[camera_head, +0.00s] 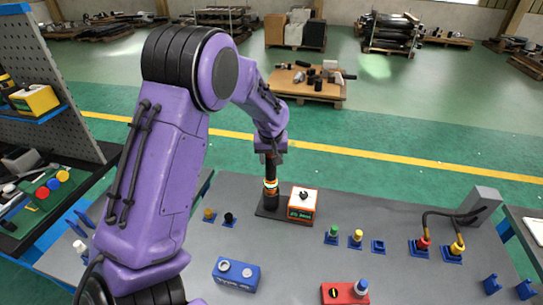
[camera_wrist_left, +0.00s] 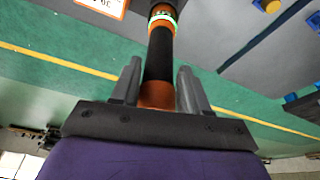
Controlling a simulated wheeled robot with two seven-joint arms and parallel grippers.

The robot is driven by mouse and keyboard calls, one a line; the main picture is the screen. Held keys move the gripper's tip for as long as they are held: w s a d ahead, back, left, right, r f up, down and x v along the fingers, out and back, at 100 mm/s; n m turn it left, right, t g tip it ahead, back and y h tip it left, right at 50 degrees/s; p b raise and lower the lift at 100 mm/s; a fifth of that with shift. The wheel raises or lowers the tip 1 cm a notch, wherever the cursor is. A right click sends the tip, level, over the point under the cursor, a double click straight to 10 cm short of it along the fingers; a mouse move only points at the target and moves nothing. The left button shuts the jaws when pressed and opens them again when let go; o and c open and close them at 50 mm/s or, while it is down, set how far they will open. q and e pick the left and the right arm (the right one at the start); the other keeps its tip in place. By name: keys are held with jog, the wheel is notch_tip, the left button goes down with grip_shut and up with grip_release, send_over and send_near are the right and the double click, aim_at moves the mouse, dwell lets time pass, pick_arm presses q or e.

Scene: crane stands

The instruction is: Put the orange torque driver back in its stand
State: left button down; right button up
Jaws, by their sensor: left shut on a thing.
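The orange torque driver (camera_head: 271,182) is upright, with a black body, orange parts and a pale green-white band. It also shows in the left wrist view (camera_wrist_left: 160,55). My left gripper (camera_head: 271,157) is shut on its upper part from above; in the wrist view the fingers (camera_wrist_left: 158,88) stand on either side of the body. The black stand (camera_head: 268,212) is on the grey table directly below the driver. The driver's lower end is at or just over the stand; I cannot tell how deep it sits. My right gripper is not in view.
An orange and white box (camera_head: 302,205) with a display stands close to the right of the stand. Small blue holders (camera_head: 333,238) with coloured knobs, a blue block (camera_head: 236,274) and a red block (camera_head: 345,293) are nearer. Table between them is clear.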

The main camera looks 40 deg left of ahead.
pick_arm(q)
jog(key=shift+f, duration=0.85)
jog(key=c, duration=0.7)
grip_release()
jog(key=shift+c, duration=0.2)
jog(key=shift+o, duration=1.3)
